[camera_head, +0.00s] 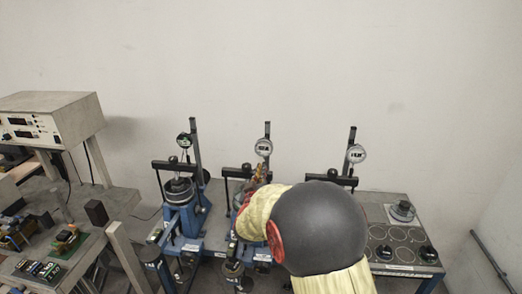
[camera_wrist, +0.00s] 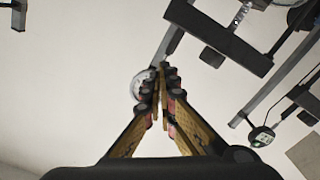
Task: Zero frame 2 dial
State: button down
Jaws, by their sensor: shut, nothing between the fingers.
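Three blue lever frames with black posts stand in a row in the head view. I take the middle frame (camera_head: 267,130) as frame 2; its label is unreadable. Its round white-faced dial (camera_head: 263,147) is on the post, its reading too small to tell. My gripper (camera_head: 260,172) is just below that dial in the picture, and my arm hides much of the frame's lower part. In the wrist view my gripper (camera_wrist: 163,72) is shut and empty. A round pale dial (camera_wrist: 139,86) shows beside its left finger, partly covered; I cannot tell whether they touch.
The left frame (camera_head: 181,215) and its dial (camera_head: 184,140) stand beside the middle one. The right frame's dial (camera_head: 356,153) is above a bench (camera_head: 385,203) with several round discs. The wall behind is bare.

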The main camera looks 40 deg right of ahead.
aim_at(264, 148)
jog(key=x, duration=0.4)
jog(key=shift+w+d+r+b, duration=0.1)
jog(key=shift+w+d+b, duration=0.15)
jog(key=shift+b, duration=0.15)
jog(key=shift+r, duration=0.1)
